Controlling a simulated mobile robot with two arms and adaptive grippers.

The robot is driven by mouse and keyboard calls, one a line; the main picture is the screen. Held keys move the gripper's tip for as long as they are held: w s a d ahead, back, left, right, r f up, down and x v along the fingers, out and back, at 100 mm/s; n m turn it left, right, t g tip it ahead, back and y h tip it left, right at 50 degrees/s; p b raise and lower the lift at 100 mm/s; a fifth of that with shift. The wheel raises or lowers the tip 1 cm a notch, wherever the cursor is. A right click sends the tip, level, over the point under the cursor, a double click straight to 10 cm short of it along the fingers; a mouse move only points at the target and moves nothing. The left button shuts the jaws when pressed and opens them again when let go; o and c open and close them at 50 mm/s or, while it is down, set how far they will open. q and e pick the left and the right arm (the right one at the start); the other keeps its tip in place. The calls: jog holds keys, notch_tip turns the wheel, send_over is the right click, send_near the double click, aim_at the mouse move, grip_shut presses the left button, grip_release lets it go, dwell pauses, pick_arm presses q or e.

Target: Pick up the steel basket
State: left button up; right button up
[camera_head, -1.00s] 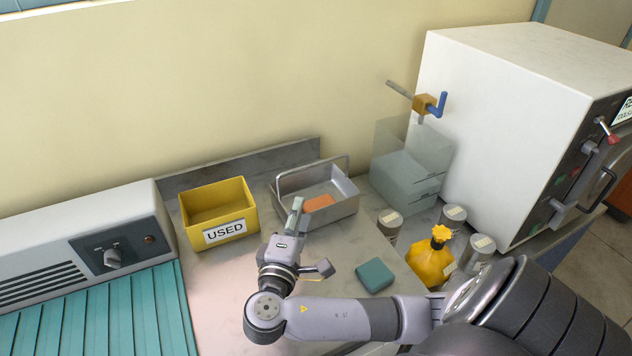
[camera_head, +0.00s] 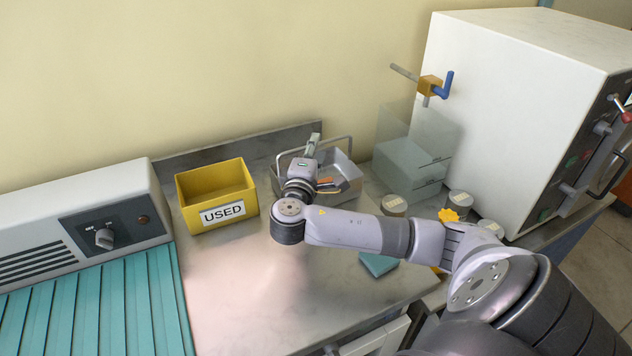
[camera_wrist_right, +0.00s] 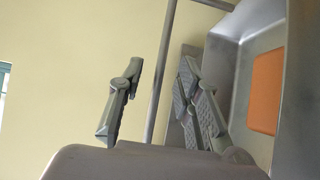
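The steel basket (camera_head: 348,172) stands on the metal worktop near the back wall, with its wire handle upright. An orange block (camera_wrist_right: 266,92) lies inside it. My right gripper (camera_head: 314,146) is over the basket, by its handle, and its arm hides the basket's front left part. In the right wrist view the gripper's two fingers (camera_wrist_right: 160,72) are apart. The handle bar (camera_wrist_right: 164,62) shows in the gap between them, with no clear contact on either finger. My left gripper is not in view.
A yellow USED bin (camera_head: 217,192) stands close left of the basket. Clear panels (camera_head: 412,160), several lidded cans (camera_head: 394,205) and a white incubator (camera_head: 510,110) are to the right. A teal block (camera_head: 378,264) lies in front. The worktop's front left is clear.

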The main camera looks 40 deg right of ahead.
jog(key=shift+x, duration=1.25)
jog(key=shift+a+f, duration=0.1)
grip_shut()
